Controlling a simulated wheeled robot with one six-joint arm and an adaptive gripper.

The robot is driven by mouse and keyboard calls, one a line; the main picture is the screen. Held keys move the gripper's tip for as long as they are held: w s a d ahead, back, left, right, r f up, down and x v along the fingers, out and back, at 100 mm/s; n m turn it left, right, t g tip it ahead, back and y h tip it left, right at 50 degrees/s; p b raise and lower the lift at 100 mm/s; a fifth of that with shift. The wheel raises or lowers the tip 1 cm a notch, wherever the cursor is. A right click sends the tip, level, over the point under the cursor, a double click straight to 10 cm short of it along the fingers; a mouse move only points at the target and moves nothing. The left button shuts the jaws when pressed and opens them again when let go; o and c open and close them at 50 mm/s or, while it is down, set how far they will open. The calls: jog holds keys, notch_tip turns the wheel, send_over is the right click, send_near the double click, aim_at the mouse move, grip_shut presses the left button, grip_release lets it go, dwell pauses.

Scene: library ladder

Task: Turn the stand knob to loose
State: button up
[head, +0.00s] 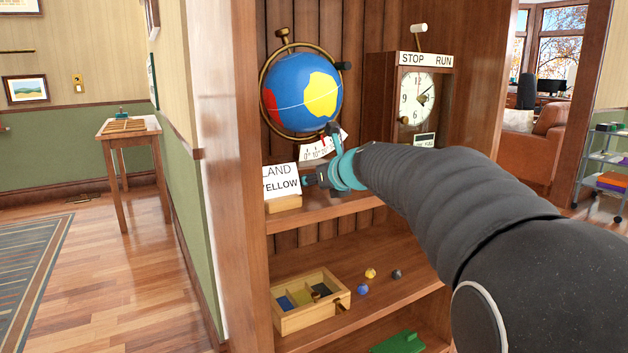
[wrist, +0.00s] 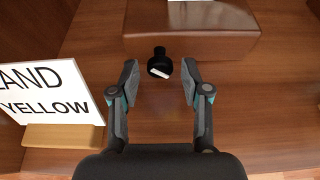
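The stand knob (wrist: 160,65) is a small black knob with a white bar on it. It sticks out from the front of the brown wooden stand base (wrist: 225,38). The white bar lies nearly crosswise, slightly slanted, in the wrist view. My gripper (wrist: 160,75) is open, with one finger on each side of the knob and a visible gap to both. In the head view my gripper (head: 321,156) is in front of the globe stand and hides the knob. The blue globe (head: 296,95) with yellow and red patches sits in a brass ring above. No loose marking is legible.
A LAND YELLOW card (head: 281,181) stands on a wooden holder close left of my gripper. A clock box (head: 407,100) marked STOP and RUN stands to the right. The shelf below holds a divided wooden tray (head: 293,319) and several small balls. A shelf side panel rises at left.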

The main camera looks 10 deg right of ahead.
grip_shut()
jog(key=shift+a+n+h, duration=0.15)
jog(key=shift+n+h, duration=0.35)
jog(key=shift+n, duration=0.2)
jog(key=shift+n+t+h, duration=0.4)
jog(key=shift+n+h, duration=0.1)
jog(key=shift+n, duration=0.3)
jog(key=shift+o, duration=1.7)
grip_release()
jog(key=shift+s, duration=0.1)
